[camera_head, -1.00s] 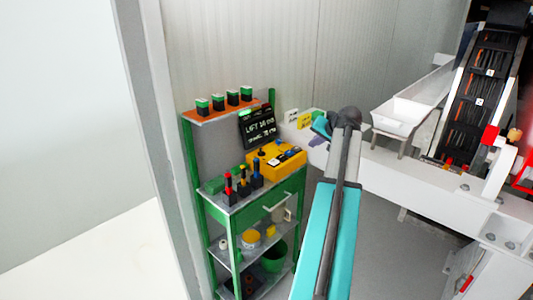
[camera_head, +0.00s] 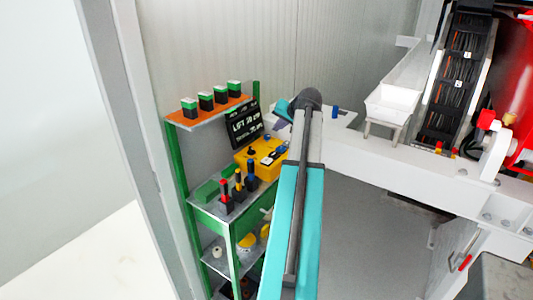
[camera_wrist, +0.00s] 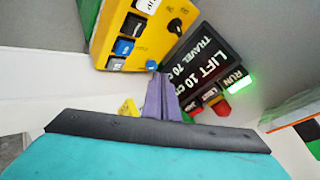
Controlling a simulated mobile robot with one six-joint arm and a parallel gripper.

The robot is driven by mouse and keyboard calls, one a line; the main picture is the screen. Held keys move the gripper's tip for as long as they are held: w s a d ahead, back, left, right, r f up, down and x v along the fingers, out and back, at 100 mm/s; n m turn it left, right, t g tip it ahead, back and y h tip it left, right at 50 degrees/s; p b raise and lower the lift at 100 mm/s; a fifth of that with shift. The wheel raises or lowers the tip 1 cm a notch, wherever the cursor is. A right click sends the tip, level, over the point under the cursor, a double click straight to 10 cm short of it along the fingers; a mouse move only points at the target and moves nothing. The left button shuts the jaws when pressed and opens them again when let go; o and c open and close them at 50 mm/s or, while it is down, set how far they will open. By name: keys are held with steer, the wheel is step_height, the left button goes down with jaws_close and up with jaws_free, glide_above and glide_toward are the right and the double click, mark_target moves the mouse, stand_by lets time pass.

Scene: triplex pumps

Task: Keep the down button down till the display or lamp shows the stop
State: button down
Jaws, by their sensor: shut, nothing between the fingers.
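A yellow control box (camera_head: 262,156) stands on the green shelf rack. In the wrist view the box (camera_wrist: 112,35) carries a black knob (camera_wrist: 176,26), a black button (camera_wrist: 133,25), a blue button (camera_wrist: 123,47) and a light blue cap (camera_wrist: 151,65) at its edge. Which one is down cannot be read. My gripper (camera_wrist: 161,82) is shut and empty, its purple fingertips close to the light blue cap; contact cannot be told. The dark display (camera_wrist: 208,60) shows LIFT and TRAVEL lines. Its green RUN lamp (camera_wrist: 238,79) is lit. The display also shows in the head view (camera_head: 243,125).
Red, yellow and blue-topped items (camera_head: 238,187) stand in front of the box. Several green-topped black blocks (camera_head: 205,100) line the top shelf. A white beam (camera_head: 400,155) and chute (camera_head: 395,105) lie to the right. A grey wall is behind.

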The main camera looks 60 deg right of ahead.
mark_target(276, 155)
steer(key=shift+w+a, duration=0.15)
steer(key=shift+w, duration=0.05)
steer(key=shift+f, duration=0.15)
steer(key=shift+f+b, duration=2.3)
steer(key=shift+f, duration=1.95)
